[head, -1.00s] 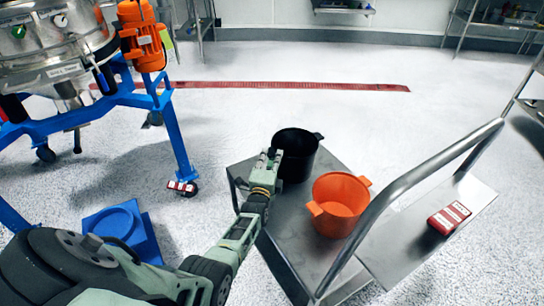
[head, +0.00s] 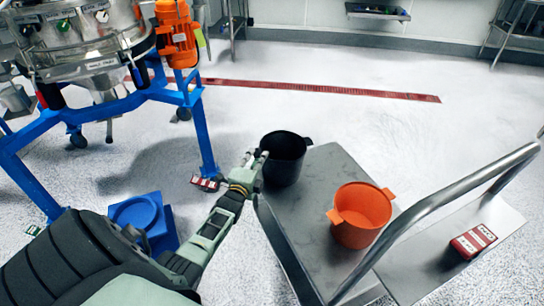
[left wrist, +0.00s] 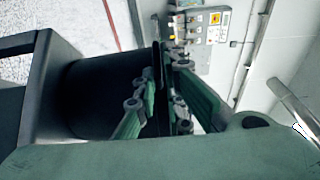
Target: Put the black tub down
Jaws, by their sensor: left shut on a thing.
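The black tub (head: 286,150) is at the far left corner of the metal cart in the head view. My left gripper (head: 256,160) is shut on its left side, at the rim. In the left wrist view the tub's dark wall (left wrist: 95,95) is beside the green fingers (left wrist: 165,100) of that gripper. The tub looks upright and hides the cart's far left corner. I cannot tell whether its base touches the cart or is held above it. My right gripper is not in view.
The metal cart (head: 315,215) carries an orange tub (head: 362,212) near its handle (head: 450,205). A red-and-white box (head: 473,241) lies at the right. The sifter's blue frame (head: 203,140) and a blue stand (head: 145,215) are at the left. Floor beyond the cart is clear.

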